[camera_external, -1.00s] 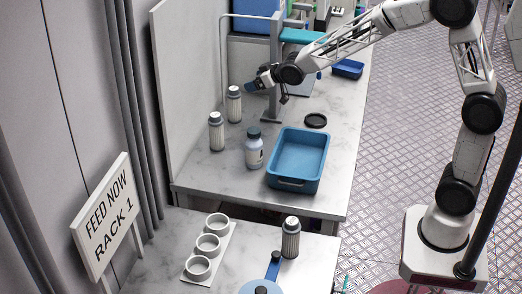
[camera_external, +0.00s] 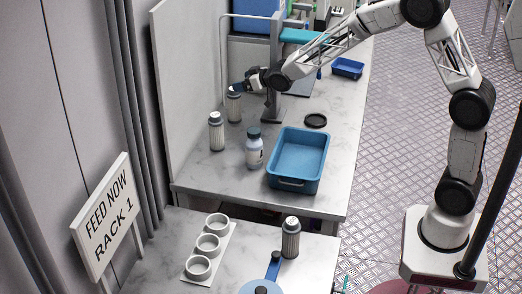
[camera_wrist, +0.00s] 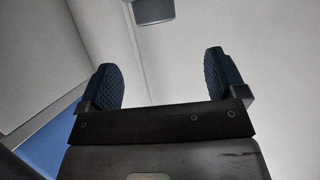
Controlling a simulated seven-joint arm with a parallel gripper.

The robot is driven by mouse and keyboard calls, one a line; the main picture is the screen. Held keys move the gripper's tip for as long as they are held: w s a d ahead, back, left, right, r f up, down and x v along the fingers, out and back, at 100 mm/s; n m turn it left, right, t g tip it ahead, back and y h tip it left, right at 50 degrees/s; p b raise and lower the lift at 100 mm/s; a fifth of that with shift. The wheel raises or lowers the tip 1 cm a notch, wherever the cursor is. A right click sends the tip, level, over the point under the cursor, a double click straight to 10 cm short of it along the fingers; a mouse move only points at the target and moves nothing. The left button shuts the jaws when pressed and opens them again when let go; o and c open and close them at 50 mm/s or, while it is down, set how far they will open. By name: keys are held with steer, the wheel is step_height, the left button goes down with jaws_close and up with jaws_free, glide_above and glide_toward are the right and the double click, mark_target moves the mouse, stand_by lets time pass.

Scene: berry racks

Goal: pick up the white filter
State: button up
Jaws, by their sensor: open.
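A white ribbed filter (camera_external: 233,108) with a grey cap stands upright at the far left of the back table. A second white ribbed filter (camera_external: 216,133) stands upright nearer the front. A similar ribbed cylinder (camera_external: 291,240), looking darker, stands on the front table. My gripper (camera_external: 238,88) is by the top of the far filter, pointing left, and partly covers its cap; whether it touches is unclear. In the wrist view its two dark ribbed fingers (camera_wrist: 162,86) are apart with nothing seen between them. No filter is clearly recognizable in that view.
A white bottle with a blue cap (camera_external: 254,151) and a blue tray (camera_external: 324,164) stand on the back table. A grey stand (camera_external: 273,95) rises right of my gripper. A white wall panel (camera_external: 185,80) borders the left. A three-ring rack (camera_external: 228,240) lies in front.

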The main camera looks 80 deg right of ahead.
mark_target(240, 96)
steer(key=shift+f, duration=2.8)
steer(key=shift+f, duration=0.1)
steer(key=shift+f+x, duration=0.2)
steer(key=shift+x, duration=1.15)
steer(key=shift+f+x, duration=0.25)
steer(key=shift+x, duration=1.1)
steer(key=shift+s, duration=0.2)
steer(key=c, duration=1)
steer(key=shift+c, duration=0.2)
steer(key=shift+r, duration=0.2)
